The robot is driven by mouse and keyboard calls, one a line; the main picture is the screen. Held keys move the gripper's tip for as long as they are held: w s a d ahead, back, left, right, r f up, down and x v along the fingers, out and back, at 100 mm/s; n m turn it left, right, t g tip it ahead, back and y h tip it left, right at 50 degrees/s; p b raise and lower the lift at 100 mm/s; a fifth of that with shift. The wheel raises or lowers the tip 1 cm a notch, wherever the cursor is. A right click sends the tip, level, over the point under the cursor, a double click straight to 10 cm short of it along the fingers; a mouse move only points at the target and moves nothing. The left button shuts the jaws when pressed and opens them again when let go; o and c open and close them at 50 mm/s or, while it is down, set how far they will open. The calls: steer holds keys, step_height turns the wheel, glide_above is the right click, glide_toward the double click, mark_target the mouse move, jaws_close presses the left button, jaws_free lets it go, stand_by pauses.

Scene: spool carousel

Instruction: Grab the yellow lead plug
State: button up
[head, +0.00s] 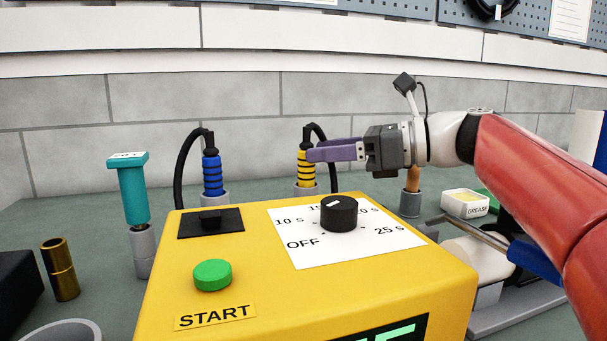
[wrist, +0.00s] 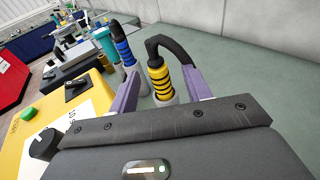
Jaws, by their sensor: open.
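The yellow lead plug (head: 305,168) has black rings and stands upright in a grey holder (head: 306,189) behind the yellow box. A black cable bends out of its top. My gripper (head: 312,154) comes in from the right, level with the plug, its purple fingers at the plug. In the wrist view the plug (wrist: 159,78) stands between the two open fingers (wrist: 160,88), with gaps on both sides. In the head view the near finger hides part of the plug's right side.
A blue lead plug (head: 212,174) stands in a like holder to the left. The yellow box (head: 360,262) with a black knob (head: 339,213) and green START button (head: 212,274) is in front. A teal-handled tool (head: 131,190) stands at the left. A grease tub (head: 464,203) is at the right.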

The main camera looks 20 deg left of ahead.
steer(key=a, duration=0.1)
steer(key=a+f, duration=0.1)
steer(key=a, duration=0.1)
steer(key=s+a, duration=0.1)
steer(key=a, duration=0.1)
steer(key=shift+a+f, duration=0.2)
steer(key=shift+a, duration=0.05)
jaws_close()
step_height(320, 180, up, 10)
stand_by(0.8)
